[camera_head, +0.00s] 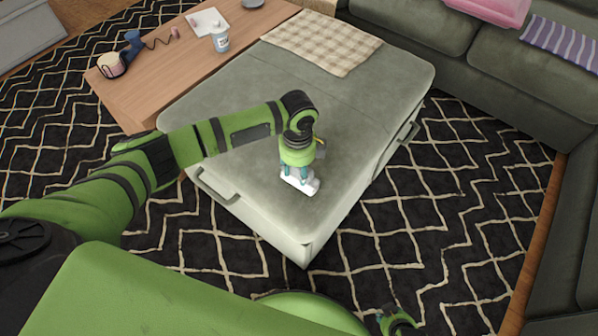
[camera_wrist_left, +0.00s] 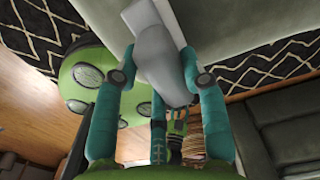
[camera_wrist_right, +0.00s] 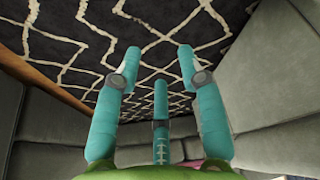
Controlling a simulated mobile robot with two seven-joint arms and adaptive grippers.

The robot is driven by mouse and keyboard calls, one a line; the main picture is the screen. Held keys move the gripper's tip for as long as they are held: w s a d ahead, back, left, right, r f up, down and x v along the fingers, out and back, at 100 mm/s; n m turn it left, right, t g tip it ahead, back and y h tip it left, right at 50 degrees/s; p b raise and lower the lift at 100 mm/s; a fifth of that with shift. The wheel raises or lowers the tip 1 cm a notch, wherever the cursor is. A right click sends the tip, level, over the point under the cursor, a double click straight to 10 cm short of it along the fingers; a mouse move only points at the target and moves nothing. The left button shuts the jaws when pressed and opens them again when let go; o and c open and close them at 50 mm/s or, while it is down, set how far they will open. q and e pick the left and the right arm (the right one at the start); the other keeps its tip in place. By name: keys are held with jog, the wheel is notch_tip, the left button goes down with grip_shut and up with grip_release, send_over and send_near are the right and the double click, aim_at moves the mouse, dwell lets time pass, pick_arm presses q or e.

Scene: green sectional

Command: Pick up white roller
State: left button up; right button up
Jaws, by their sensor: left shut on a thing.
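The white roller (camera_head: 300,184) is at the front part of the grey-green ottoman top (camera_head: 250,140). My left gripper (camera_head: 297,174) comes down over it from above and is shut on it. In the left wrist view the roller (camera_wrist_left: 160,55) shows as a grey-white body between the teal fingers of my left gripper (camera_wrist_left: 160,75). I cannot tell whether the roller still touches the ottoman. My right gripper (camera_wrist_right: 155,65) is open and empty above the patterned rug. Only a small part of it shows at the bottom of the head view.
A checked cloth (camera_head: 322,42) lies on the ottoman's far part. A green sofa (camera_head: 500,75) stands at the right. Dark patterned rug (camera_head: 430,225) surrounds the ottoman.

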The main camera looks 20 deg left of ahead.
pick_arm(q)
jog(key=shift+r, duration=0.5)
notch_tip(320, 180, up, 3)
jog(key=shift+w+f+p, duration=0.1)
jog(key=shift+p, duration=0.4)
jog(key=s+d+r, duration=0.1)
jog(key=d+r, duration=0.2)
jog(key=d, duration=0.2)
jog(key=s+d+r+p, duration=0.1)
jog(key=d+r, duration=0.3)
jog(key=d, duration=0.2)
jog(key=shift+d, duration=0.25)
jog(key=shift+r, duration=0.1)
